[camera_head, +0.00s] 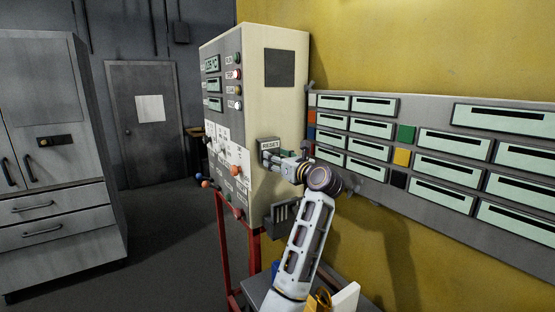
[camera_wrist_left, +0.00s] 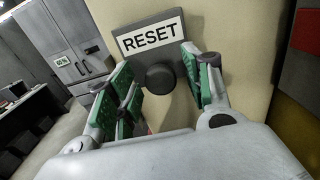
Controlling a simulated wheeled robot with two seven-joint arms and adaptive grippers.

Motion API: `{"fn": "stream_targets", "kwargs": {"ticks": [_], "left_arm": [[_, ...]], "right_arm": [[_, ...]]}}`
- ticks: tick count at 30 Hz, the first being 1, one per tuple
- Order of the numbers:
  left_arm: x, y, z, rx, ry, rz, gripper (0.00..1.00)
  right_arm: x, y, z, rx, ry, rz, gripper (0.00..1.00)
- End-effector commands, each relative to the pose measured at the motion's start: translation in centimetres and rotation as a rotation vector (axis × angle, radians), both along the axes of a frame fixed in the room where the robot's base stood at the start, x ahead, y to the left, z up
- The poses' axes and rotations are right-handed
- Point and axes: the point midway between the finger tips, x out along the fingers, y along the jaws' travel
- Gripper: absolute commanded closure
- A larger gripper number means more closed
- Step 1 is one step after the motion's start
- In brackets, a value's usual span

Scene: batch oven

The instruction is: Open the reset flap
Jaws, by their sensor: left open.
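The reset flap (camera_head: 269,144) is a grey plate labelled RESET on the cream side of the control cabinet. It looks shut. In the left wrist view the flap (camera_wrist_left: 148,36) is close up and tilted, with a dark round knob (camera_wrist_left: 160,78) below its label. My left gripper (camera_head: 266,158) is at the flap in the head view. In the left wrist view my left gripper (camera_wrist_left: 157,84) is open, its green-padded fingers on either side of the knob. I cannot tell whether the pads touch it. My right gripper is not in view.
The cream control cabinet (camera_head: 287,95) stands on a red frame (camera_head: 222,245). A panel of labelled slots (camera_head: 390,187) runs along the yellow wall at right. A grey cupboard (camera_head: 52,140) is at left, with open floor (camera_head: 150,235) between.

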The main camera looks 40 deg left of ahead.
Motion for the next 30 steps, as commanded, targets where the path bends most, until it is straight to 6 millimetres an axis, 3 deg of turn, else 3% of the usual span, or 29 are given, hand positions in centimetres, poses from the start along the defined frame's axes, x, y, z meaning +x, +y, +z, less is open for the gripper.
{"fn": "stream_targets", "kwargs": {"ticks": [2, 14, 30], "left_arm": [[0.0, -0.01, -0.02, 0.0, 0.0, 0.0, 0.5], [-0.01, -0.03, -0.01, 0.0, 0.0, 0.0, 1.0], [-0.07, -0.04, 0.25, 0.001, 0.0, 0.001, 1.0]], "right_arm": [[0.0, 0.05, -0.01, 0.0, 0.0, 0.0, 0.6], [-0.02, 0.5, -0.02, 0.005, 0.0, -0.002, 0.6], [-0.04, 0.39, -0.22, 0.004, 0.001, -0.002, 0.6]]}}
